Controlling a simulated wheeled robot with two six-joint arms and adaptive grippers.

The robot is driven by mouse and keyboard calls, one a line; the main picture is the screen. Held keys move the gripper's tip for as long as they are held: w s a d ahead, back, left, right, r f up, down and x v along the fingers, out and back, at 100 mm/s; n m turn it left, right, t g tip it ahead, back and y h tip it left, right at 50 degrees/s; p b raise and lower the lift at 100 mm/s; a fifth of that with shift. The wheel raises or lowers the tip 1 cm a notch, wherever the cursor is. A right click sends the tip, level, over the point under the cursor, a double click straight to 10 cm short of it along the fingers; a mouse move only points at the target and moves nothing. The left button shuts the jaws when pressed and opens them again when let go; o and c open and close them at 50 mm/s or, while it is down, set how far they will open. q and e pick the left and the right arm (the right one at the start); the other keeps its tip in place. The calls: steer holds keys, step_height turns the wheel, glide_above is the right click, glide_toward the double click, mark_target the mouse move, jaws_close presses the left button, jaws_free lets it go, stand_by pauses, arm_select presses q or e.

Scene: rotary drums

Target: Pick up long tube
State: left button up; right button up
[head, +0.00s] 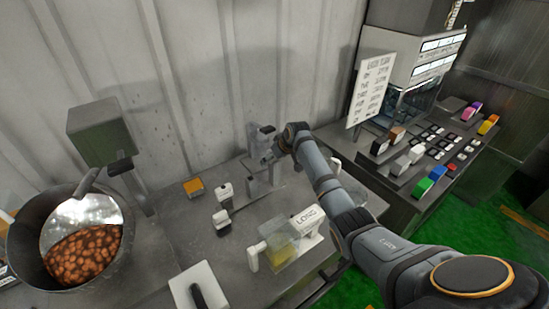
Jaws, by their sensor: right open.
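I cannot make out a long tube clearly. My right gripper (262,153) is open near the back wall, behind the labelled box and apart from it. It is over or beside a small grey stand (266,181); its fingers are small and blend with the stand, so I cannot tell whether they touch it. My left gripper is not in view.
A metal drum (127,243) of brown beans stands at left. A small orange-topped block (194,187), white-topped pieces (222,219) and a white plate with a black handle (197,287) lie on the bench. A console with coloured blocks (422,187) stands at right.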

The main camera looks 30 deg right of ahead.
steer(key=c, duration=1.2)
steer(key=shift+o, duration=0.2)
steer(key=shift+r, duration=0.1)
